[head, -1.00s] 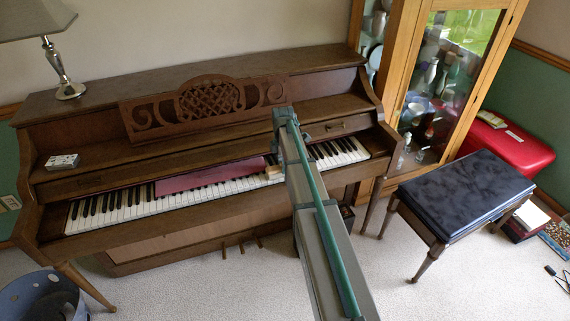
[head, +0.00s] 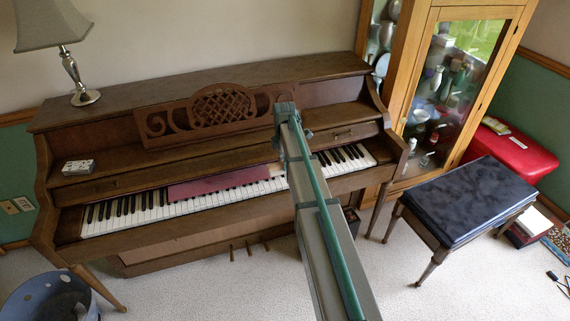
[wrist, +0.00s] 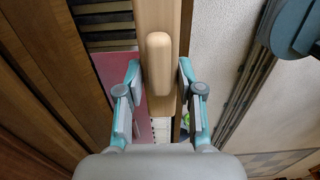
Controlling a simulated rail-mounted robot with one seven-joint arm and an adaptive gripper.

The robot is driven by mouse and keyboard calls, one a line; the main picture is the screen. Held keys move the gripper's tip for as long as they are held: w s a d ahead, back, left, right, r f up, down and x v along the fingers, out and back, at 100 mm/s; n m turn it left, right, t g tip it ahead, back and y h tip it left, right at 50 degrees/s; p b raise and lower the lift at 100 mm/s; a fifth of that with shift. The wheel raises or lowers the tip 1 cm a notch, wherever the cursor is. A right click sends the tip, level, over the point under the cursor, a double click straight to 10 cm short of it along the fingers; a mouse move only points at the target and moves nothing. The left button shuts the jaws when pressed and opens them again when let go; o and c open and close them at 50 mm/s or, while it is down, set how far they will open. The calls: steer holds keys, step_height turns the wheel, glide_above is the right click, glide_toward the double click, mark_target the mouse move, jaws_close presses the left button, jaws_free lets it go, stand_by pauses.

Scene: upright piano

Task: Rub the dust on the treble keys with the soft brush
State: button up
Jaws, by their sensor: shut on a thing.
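The soft brush shows in the wrist view as a light wooden block (wrist: 180,20) with a rounded handle (wrist: 159,65). My gripper (wrist: 160,98) is shut on it, with one finger on each side of the handle. Its bristles are hidden. The treble keys (head: 343,159) are at the right end of the keyboard, just right of my arm. Some white keys (wrist: 161,130) show under the brush in the wrist view. I cannot make out dust, or whether the bristles touch the keys.
A dark red strip (head: 212,184) lies over the middle keys. The piano's music desk (head: 218,108) rises behind the keyboard. A small box (head: 78,167) and a lamp (head: 76,75) stand on the piano's left. A padded bench (head: 470,200) and glass cabinet (head: 440,90) are at the right.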

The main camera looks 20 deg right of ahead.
steer(key=shift+r+p, duration=0.4)
steer(key=shift+r, duration=0.5)
steer(key=m, duration=0.3)
steer(key=shift+s, duration=0.25)
steer(key=shift+s+a+m, duration=0.15)
steer(key=shift+s+m, duration=0.2)
steer(key=shift+m, duration=0.45)
steer(key=s+a+r+m, duration=0.3)
steer(key=s+a+m, duration=0.3)
steer(key=s+a, duration=0.1)
steer(key=s+a+r+m, duration=0.3)
steer(key=s+a+m, duration=0.3)
steer(key=s+a, duration=0.1)
steer(key=shift+s+a+r+m, duration=0.15)
steer(key=shift+s+a+m, duration=0.25)
steer(key=shift+a, duration=0.35)
